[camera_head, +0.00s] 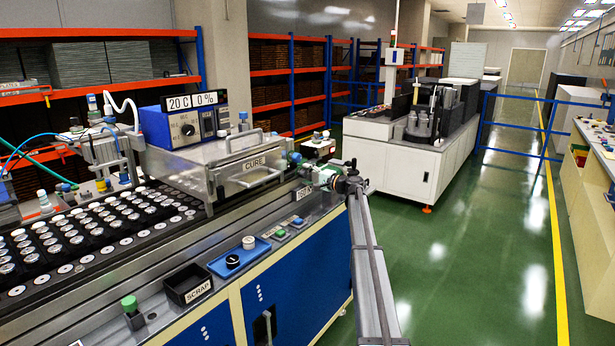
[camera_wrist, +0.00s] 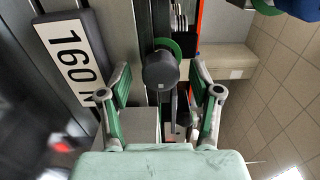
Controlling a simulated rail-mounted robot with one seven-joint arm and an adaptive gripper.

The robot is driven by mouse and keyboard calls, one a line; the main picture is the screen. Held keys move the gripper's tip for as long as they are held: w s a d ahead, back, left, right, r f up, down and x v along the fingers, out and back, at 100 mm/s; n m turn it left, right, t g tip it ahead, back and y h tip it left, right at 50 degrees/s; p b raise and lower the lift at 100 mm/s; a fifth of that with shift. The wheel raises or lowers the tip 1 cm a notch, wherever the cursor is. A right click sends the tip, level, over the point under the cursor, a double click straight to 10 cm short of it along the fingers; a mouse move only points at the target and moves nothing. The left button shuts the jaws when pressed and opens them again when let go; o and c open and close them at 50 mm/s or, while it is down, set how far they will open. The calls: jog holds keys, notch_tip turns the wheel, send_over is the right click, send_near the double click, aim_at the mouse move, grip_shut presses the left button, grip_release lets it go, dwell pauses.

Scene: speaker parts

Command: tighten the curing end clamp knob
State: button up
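A dark round knob (camera_wrist: 160,72) with a green disc behind it shows in the upper middle of the wrist view. My gripper (camera_wrist: 160,82) is open, with one green-padded finger on each side of the knob. Clear gaps show between both fingers and the knob, so neither touches it. How deep the knob lies between the fingertips I cannot tell. In the head view my gripper (camera_head: 303,168) is at the right end of the metal CURE box (camera_head: 243,165). My own wrist mostly hides the clamp there.
A "160 N" sign (camera_wrist: 74,62) lies left of the fingers in the wrist view. The head view shows a tray of speaker parts (camera_head: 85,240), a blue dish (camera_head: 240,257), a SCRAP bin (camera_head: 188,287) and a control box (camera_head: 190,122). The green aisle floor (camera_head: 480,240) is clear.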

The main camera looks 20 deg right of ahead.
jog(key=v, duration=1.2)
dwell(0.5)
